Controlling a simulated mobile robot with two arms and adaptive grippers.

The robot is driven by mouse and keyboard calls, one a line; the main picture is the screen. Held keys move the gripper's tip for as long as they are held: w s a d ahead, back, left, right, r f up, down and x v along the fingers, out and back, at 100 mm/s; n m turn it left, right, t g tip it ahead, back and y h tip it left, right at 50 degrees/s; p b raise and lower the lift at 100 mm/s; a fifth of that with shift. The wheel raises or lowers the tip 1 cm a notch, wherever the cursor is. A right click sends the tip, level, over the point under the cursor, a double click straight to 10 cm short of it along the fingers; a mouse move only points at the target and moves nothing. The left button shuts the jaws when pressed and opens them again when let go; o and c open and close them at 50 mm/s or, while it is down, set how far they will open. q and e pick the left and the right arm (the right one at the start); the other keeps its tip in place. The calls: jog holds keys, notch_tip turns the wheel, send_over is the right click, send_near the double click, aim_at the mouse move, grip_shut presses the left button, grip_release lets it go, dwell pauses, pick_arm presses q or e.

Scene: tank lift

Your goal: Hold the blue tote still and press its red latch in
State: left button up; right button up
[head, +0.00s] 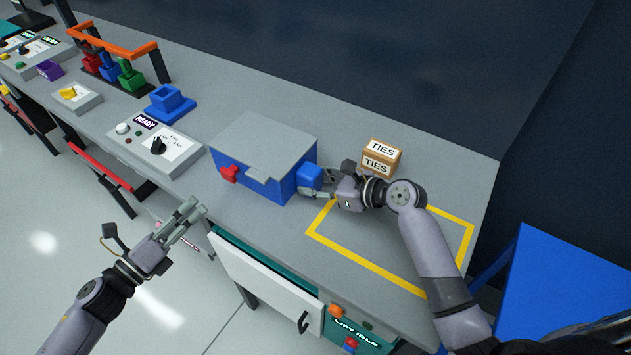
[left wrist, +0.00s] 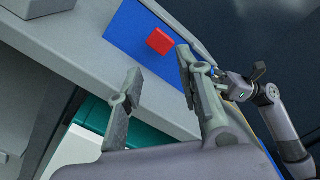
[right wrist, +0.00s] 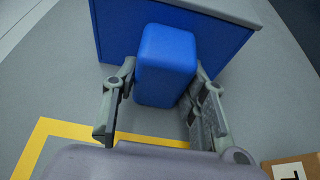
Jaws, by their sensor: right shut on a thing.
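The blue tote (head: 285,186) with a grey lid (head: 262,142) stands on the grey bench. Its red latch (head: 229,174) sticks out of the front face and also shows in the left wrist view (left wrist: 159,41). My right gripper (head: 318,184) is shut on the blue block-shaped handle (right wrist: 166,62) at the tote's right end, one finger on each side. My left gripper (head: 193,209) is open and empty in front of the bench, apart from the latch. In the left wrist view its spread fingers (left wrist: 160,66) point toward the tote's front face.
A yellow taped outline (head: 372,265) marks the bench right of the tote, beside a TIES box (head: 381,156). A control box (head: 156,146) marked READY and a blue holder (head: 170,103) stand to the left. A white drawer front (head: 262,280) juts out below the bench.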

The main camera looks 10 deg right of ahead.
grip_shut()
pick_arm(q)
jog(key=c, duration=0.4)
jog(key=m, duration=0.1)
jog(key=s+m, duration=0.1)
jog(key=m, duration=0.1)
jog(key=shift+a+r, duration=0.15)
jog(key=shift+a, duration=0.15)
jog(key=c, duration=0.3)
jog(key=m, duration=0.2)
jog(key=s+a+m, duration=0.1)
jog(key=s+m, duration=0.1)
jog(key=m, duration=0.1)
jog(key=shift+a+m, duration=0.3)
jog(key=shift+a, duration=0.1)
grip_shut()
jog(key=shift+s+a+f+m, duration=0.2)
jog(key=shift+s+a+m, duration=0.25)
jog(key=shift+m, duration=0.55)
